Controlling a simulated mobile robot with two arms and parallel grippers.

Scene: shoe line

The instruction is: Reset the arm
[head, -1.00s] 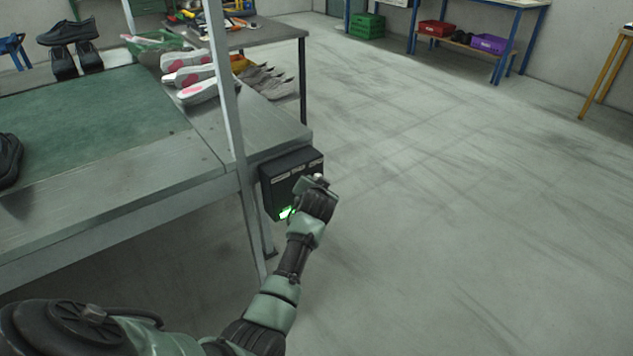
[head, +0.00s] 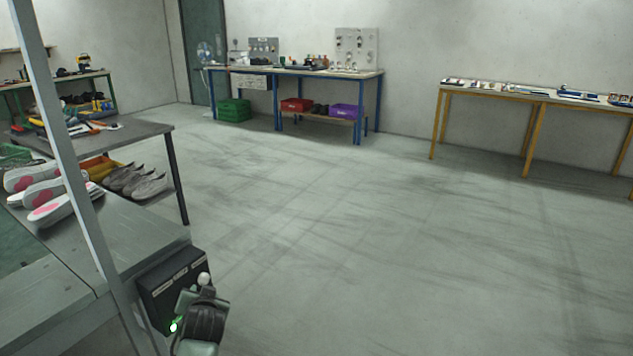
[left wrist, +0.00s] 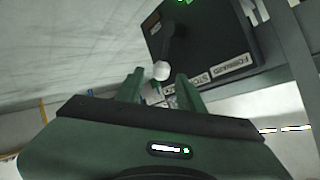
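My left gripper (head: 194,292) is at the front of a black control box (head: 160,285) on the end of the grey bench, low at the left of the head view. In the left wrist view my left gripper (left wrist: 160,88) has its two green fingers apart. The white ball knob (left wrist: 161,70) of a dark lever shows just past the gap between the fingertips; I cannot tell whether they touch it. The knob also shows in the head view (head: 204,279). The box (left wrist: 215,40) bears labels reading STOP and FORWARD and a lit green light. My right gripper is not in view.
A grey metal post (head: 72,160) rises beside the box. White-and-pink shoes (head: 55,207) lie on the bench, with a dark side table (head: 150,130) behind. A blue-legged table (head: 365,74) and a yellow-legged table (head: 535,98) stand farther back. The floor to the right is clear.

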